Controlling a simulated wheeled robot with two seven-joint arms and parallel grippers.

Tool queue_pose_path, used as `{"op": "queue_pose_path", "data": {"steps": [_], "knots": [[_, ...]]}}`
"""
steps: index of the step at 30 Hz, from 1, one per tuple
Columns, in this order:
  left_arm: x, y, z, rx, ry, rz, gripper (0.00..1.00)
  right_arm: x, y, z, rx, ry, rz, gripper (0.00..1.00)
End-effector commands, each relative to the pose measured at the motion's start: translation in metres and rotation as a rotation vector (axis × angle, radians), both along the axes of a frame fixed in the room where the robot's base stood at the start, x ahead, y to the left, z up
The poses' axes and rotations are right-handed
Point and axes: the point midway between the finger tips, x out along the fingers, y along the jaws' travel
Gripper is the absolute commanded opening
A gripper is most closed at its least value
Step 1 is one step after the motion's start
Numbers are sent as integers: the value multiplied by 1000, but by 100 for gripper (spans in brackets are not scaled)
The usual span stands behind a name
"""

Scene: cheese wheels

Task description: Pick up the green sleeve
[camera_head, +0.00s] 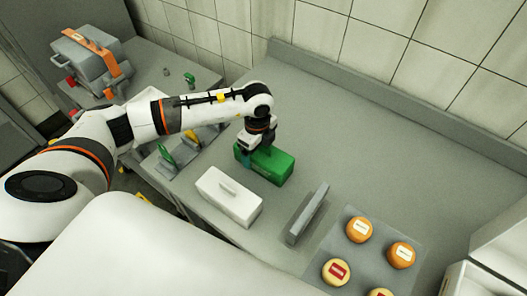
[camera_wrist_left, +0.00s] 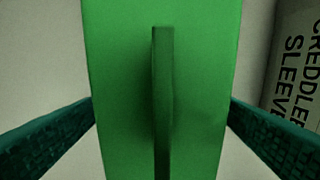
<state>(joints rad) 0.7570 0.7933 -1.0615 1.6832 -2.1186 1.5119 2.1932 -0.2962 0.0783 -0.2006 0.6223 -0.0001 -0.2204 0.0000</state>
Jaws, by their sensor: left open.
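The green sleeve (camera_head: 272,166) is a green box lying on the grey counter, in the middle of the head view. In the left wrist view the green sleeve (camera_wrist_left: 205,60) fills the middle, with an upright green ridge on its face. My left gripper (camera_head: 255,155) is at the sleeve's left end, seen from above. The arm and wrist hide part of the sleeve's far left end in the head view. My right gripper does not show.
A white box (camera_head: 229,197) with a handle stands just in front of the sleeve. A grey upright plate (camera_head: 307,213) is to the right, beside a grey mat (camera_head: 334,240) with orange and yellow cheese wheels. The counter behind is clear. A grey-and-orange machine (camera_head: 90,62) stands at the back left.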

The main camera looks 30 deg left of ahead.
Motion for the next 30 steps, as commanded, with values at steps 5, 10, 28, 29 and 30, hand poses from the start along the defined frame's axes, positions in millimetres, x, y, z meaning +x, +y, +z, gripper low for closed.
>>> {"op": "queue_pose_path", "data": {"steps": [5,10,28,29,30], "knots": [[-1,0,-15,0,0,0,89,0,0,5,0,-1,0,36],[0,0,-16,0,0,-1,89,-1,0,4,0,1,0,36],[0,0,-13,-1,-2,0,45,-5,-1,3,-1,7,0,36],[0,0,-12,-1,-3,0,45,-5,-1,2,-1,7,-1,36],[1,0,-8,-2,-4,-1,45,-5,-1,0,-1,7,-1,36]]}}
